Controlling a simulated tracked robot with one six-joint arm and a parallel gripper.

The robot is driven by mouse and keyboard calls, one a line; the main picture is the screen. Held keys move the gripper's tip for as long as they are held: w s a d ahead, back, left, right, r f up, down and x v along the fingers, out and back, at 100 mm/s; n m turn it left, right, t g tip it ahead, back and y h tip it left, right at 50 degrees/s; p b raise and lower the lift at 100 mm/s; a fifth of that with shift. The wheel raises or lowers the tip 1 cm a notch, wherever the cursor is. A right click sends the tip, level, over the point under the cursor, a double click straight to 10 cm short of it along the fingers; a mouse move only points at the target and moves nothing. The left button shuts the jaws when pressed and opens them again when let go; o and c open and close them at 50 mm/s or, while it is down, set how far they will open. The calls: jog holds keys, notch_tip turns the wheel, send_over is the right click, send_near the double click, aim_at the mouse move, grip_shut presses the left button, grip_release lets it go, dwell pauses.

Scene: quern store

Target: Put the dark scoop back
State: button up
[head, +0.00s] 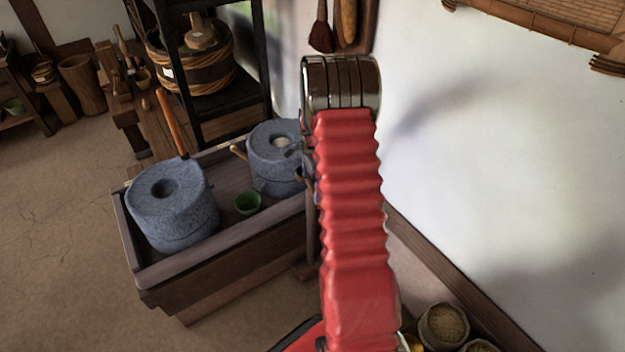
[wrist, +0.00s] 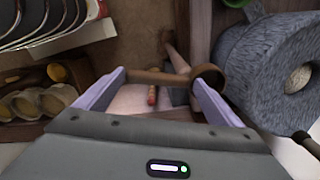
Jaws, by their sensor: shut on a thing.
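My gripper (wrist: 160,82) shows in the wrist view with its two lavender fingers on either side of a dark brown scoop (wrist: 208,76). The scoop's round cup is by the right fingertip and its handle runs left to the other fingertip. The scoop is held up beside the stone quern (wrist: 255,65). In the head view my red arm hides most of the gripper. A small dark part just left of the arm may be the scoop, but I cannot tell for sure.
A wooden trough (head: 225,230) bears a left quern (head: 172,212), a right quern (head: 268,165) and a green bowl (head: 247,203). A brush (head: 321,35) hangs on the wall. A black shelf stand (head: 235,100) stands behind. Sacks (head: 443,325) sit at lower right.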

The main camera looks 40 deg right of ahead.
jog(key=shift+a+f+n, duration=0.1)
jog(key=shift+a+n, duration=0.25)
jog(key=shift+n, duration=0.35)
jog(key=a+n, duration=2)
jog(key=a, duration=1.3)
jog(key=shift+s+r+n+g+y, duration=0.2)
jog(key=shift+s+n+g+y, duration=0.1)
jog(key=shift+n, duration=0.1)
